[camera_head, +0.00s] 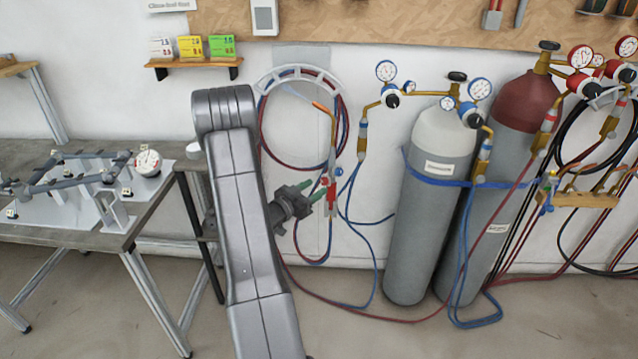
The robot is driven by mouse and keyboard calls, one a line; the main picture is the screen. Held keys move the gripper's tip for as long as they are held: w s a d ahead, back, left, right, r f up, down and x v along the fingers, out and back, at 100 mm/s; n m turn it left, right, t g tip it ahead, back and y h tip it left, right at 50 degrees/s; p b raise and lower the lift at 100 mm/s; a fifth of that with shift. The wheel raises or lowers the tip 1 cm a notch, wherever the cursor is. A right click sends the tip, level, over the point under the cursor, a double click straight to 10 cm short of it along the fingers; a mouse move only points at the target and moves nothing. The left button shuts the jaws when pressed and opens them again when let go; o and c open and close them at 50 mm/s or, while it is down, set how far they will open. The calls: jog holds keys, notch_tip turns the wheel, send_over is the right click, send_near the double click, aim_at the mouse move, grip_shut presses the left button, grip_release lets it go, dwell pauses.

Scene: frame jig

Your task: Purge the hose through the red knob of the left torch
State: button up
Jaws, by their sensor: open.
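The red knob (324,181) sits at the left side of the torch body, and a blue knob (337,172) sits at the right. My gripper (313,191) is open, with green fingertips close to the torch on its left side, near the red knob. I cannot tell whether a fingertip touches the knob. Nothing shows between the fingers.
A grey cylinder (422,235) and a red-topped cylinder (525,105) with gauges stand to the right, strapped with blue. Hoses (400,320) loop across the floor. A bench (60,235) with a frame jig stands left. Another torch (549,190) is at the right.

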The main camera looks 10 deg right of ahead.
aim_at(322, 183)
jog(key=shift+x, duration=1.55)
jog(key=shift+c, duration=0.3)
jog(key=c, duration=0.9)
jog(key=shift+f, duration=0.1)
jog(key=m+b, duration=0.7)
jog(key=b, duration=0.6)
jog(key=shift+m+h+b, duration=0.3)
jog(key=shift+h, duration=0.1)
jog(key=shift+a, duration=0.1)
